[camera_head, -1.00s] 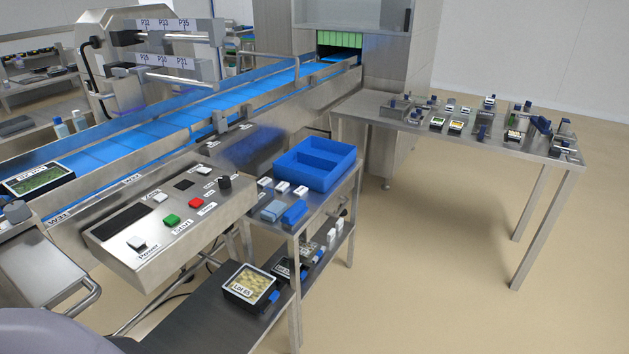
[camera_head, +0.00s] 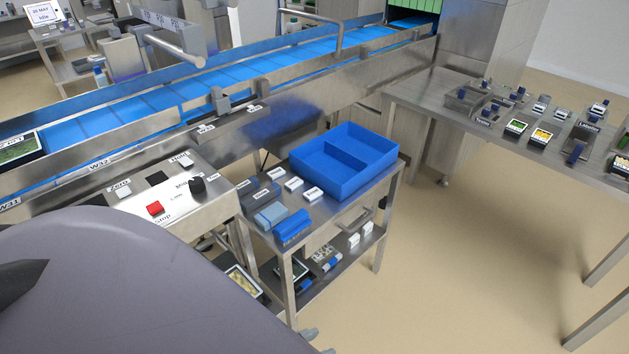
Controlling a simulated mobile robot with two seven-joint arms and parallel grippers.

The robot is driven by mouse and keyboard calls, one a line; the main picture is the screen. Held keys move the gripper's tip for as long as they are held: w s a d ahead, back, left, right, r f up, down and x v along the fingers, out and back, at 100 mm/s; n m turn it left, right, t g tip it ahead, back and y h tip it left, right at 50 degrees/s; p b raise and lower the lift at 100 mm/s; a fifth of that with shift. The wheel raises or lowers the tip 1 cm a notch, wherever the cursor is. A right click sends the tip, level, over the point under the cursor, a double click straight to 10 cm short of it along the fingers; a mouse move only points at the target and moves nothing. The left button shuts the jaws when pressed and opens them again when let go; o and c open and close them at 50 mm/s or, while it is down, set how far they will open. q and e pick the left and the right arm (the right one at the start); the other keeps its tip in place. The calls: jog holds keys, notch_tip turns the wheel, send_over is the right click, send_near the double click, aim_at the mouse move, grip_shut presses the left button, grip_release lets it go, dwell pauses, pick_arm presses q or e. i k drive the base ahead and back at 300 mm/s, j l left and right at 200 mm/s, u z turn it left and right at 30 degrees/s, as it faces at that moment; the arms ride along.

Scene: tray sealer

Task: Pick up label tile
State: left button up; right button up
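Several small white tiles lie on the top of the steel cart: one white tile (camera_head: 293,184) and another (camera_head: 314,193) sit in front of the blue divided bin (camera_head: 372,185). I cannot read their print, so I cannot tell which is the label tile. On the right-hand table, a small sign (camera_head: 589,127) seems to read "Labels", with small tiles around it. A large grey-purple link of my arm fills the lower left and hides part of the control panel and the lower shelf.
Blue blocks (camera_head: 292,226) lie at the cart's front edge. The cart's lower shelf (camera_head: 320,285) holds more small items. The blue conveyor (camera_head: 190,90) runs behind the control panel (camera_head: 190,215). The right-hand steel table (camera_head: 455,92) is crowded. Floor between cart and table is clear.

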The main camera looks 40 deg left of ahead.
aim_at(314, 193)
jog(key=i+l+u, duration=0.15)
jog(key=i+u, duration=0.25)
jog(key=i+l+u, duration=0.2)
jog(key=i+u, duration=0.25)
jog(key=i+l+u, duration=0.2)
jog(key=l+u, duration=0.2)
jog(key=i+l+u, duration=0.25)
jog(key=l+u, duration=0.2)
jog(key=i+l+u, duration=0.2)
jog(key=l+u, duration=0.65)
jog(key=l, duration=0.2)
jog(key=i+l+u, duration=0.15)
jog(key=l, duration=0.25)
jog(key=i, duration=0.45)
